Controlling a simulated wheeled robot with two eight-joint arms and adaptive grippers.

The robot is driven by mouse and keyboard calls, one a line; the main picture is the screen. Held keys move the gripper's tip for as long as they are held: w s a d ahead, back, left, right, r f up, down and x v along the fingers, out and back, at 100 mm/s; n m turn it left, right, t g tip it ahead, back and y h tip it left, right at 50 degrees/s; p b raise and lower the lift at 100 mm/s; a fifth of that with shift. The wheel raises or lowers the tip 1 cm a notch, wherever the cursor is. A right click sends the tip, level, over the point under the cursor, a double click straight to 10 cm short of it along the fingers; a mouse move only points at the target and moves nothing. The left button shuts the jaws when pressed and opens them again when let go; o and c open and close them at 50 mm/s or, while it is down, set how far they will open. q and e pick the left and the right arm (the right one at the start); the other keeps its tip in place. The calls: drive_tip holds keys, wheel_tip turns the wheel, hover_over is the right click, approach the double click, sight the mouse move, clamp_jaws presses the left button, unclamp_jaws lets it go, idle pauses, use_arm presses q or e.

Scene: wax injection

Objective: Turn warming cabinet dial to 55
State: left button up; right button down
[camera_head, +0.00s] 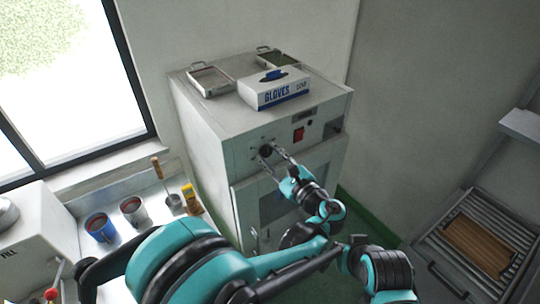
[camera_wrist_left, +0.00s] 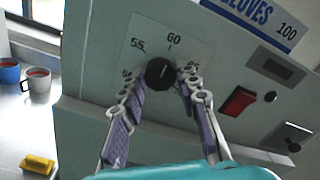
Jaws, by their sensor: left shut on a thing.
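The warming cabinet (camera_head: 215,150) is a tall pale box against the wall. Its black round dial (camera_head: 265,150) is at the upper left of the front; the dial also shows in the left wrist view (camera_wrist_left: 159,72). A pale scale plate (camera_wrist_left: 150,35) around it reads 55 at upper left and 60 at top, with other numbers partly hidden by the fingers. My left gripper (camera_head: 272,153) is shut on the dial, one finger on each side. I cannot read clearly where the dial's pointer stands. My right gripper is not in view.
The cabinet front also has a red switch (camera_wrist_left: 238,101) and a dark display (camera_wrist_left: 277,68). A gloves box (camera_head: 275,93) and metal trays (camera_head: 210,80) stand on top. A counter at left holds a blue cup (camera_head: 100,228), a grey cup (camera_head: 133,210) and a yellow item (camera_head: 192,197).

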use_arm(q)
drive_tip(key=shift+n, duration=0.3)
drive_tip(key=n+b, duration=0.1)
drive_tip(key=n, duration=0.1)
drive_tip(key=shift+n, duration=0.3)
drive_tip(key=n+b, duration=0.1)
drive_tip(key=n, duration=0.1)
drive_tip(key=shift+n, duration=0.4)
drive_tip(key=n+b, duration=0.1)
drive_tip(key=n, duration=0.4)
drive_tip(key=shift+r+n, duration=0.15)
drive_tip(key=shift+n, duration=0.15)
drive_tip(key=shift+w, duration=0.1)
drive_tip(key=o, duration=1.2)
drive_tip(key=shift+c, duration=0.2)
drive_tip(key=shift+w+a, duration=0.15)
